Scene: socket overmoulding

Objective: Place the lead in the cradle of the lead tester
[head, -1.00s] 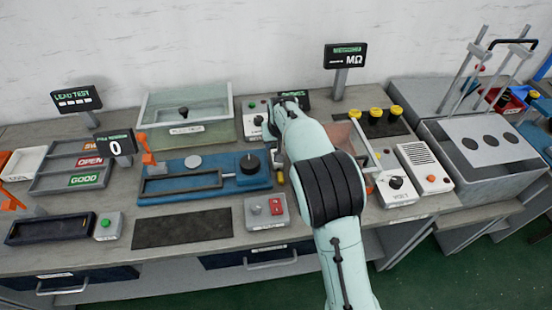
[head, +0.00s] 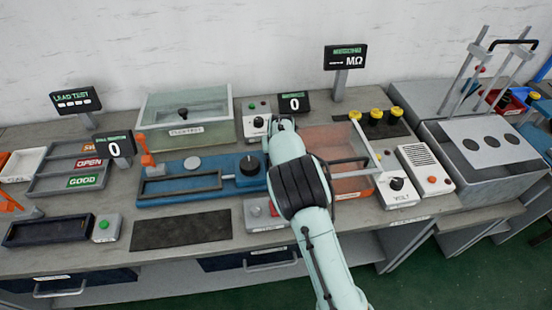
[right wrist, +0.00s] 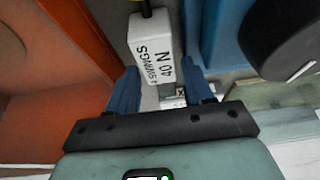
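The lead tester is marked by a LEAD TEST display (head: 75,100) at the back left. A dark open tray (head: 47,230) lies at the front left; I cannot tell whether it is the cradle. No lead can be made out for certain. In the right wrist view, a small black and yellow piece (right wrist: 146,8) shows above a white block labelled 40 N (right wrist: 158,48). My right gripper (right wrist: 161,78) has its blue fingers apart, on either side of the block's near end, with a gap at the right finger. My forearm hides it in the head view. My left gripper is not in view.
An orange clear-walled box (head: 345,186) stands close on the right. A green button box (head: 106,228) is beside the dark tray. A flat dark mat (head: 180,229) is bare.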

